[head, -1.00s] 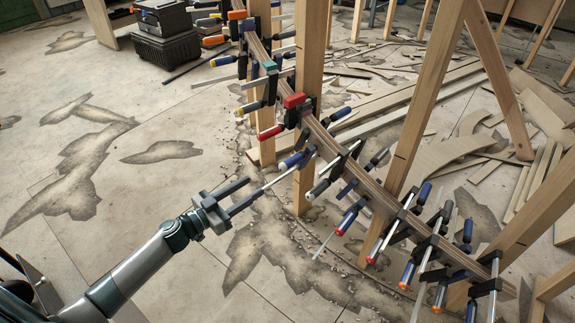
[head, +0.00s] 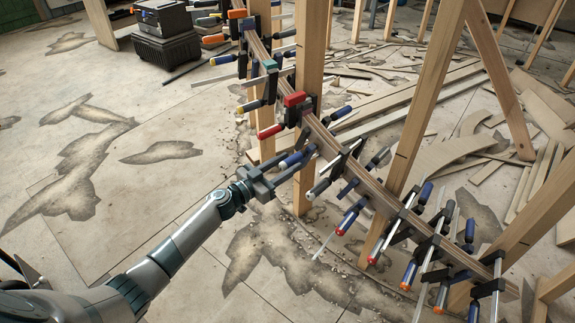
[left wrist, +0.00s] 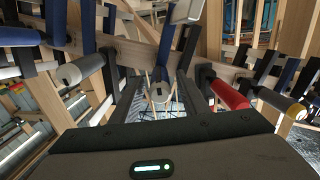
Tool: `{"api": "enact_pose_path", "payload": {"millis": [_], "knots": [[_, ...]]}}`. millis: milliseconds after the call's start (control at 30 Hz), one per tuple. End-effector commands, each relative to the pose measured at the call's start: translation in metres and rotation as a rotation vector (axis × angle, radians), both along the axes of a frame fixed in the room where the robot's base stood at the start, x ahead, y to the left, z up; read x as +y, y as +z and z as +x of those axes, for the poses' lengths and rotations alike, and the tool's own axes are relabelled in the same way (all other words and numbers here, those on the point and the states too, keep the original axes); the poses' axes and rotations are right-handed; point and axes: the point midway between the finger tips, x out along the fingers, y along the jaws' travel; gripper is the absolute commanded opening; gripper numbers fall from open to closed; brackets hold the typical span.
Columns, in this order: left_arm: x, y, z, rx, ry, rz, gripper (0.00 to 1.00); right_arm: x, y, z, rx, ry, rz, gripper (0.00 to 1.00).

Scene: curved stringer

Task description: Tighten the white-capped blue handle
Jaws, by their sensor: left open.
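The blue handle with a pale, whitish cap (head: 292,160) sits on a clamp on the curved wooden stringer (head: 340,150), left of the stringer's middle. My left gripper (head: 284,171) is open, with its two dark fingers reaching toward this handle. In the left wrist view, a pale-capped handle (left wrist: 159,92) shows end-on between the spread fingers of my left gripper (left wrist: 157,92). Whether the fingers touch it I cannot tell. Another pale-capped handle (head: 317,189), dark-bodied, sits just to the right. My right gripper is not in view.
Many other clamps line the stringer, including a red-handled one (head: 270,131) close by. Wooden posts (head: 311,80) stand beside the stringer. A black toolbox (head: 165,35) is at the back left. The floor at left is mostly clear; offcuts lie at right.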

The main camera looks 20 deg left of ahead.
Motion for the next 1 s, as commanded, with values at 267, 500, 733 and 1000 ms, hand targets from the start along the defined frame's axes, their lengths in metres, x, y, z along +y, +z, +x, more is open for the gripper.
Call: {"api": "enact_pose_path", "payload": {"millis": [267,500,733,1000], "knots": [[-0.0027,-0.0004,0.0041,0.001,0.0,0.0,0.41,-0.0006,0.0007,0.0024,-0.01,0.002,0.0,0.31],[-0.0026,-0.0003,0.0038,0.001,-0.001,0.0,0.12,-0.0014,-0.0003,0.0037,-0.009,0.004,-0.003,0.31],[-0.0026,-0.0003,0.0037,0.0,-0.001,0.002,0.0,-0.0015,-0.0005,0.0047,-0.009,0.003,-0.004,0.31],[-0.0026,0.0002,0.0037,-0.024,-0.001,0.044,0.0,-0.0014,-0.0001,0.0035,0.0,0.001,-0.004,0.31]]}}
